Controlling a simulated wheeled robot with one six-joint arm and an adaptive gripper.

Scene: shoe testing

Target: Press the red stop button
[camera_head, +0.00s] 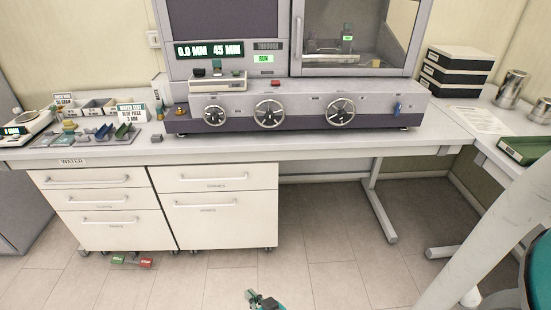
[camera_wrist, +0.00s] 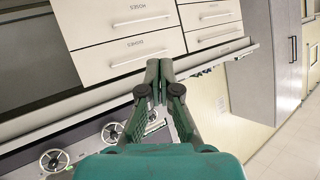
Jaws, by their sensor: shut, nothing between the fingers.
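A low two-part floor unit has a green part (camera_head: 118,260) on the left and a red part (camera_head: 146,262) on the right, in front of the left drawer cabinet. The lettering on its red part is too small to read for sure. A small red piece (camera_head: 275,82) also sits on the machine's top. My gripper (camera_head: 256,296) is at the bottom edge of the head view, away from all of these. In the wrist view its fingers (camera_wrist: 159,68) are together and empty.
The testing machine (camera_head: 290,112) with several handwheels stands on the bench. White drawer cabinets (camera_head: 222,205) stand below it. Trays of coloured pieces (camera_head: 95,136) lie at the left. The floor (camera_head: 320,220) right of the cabinets is clear.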

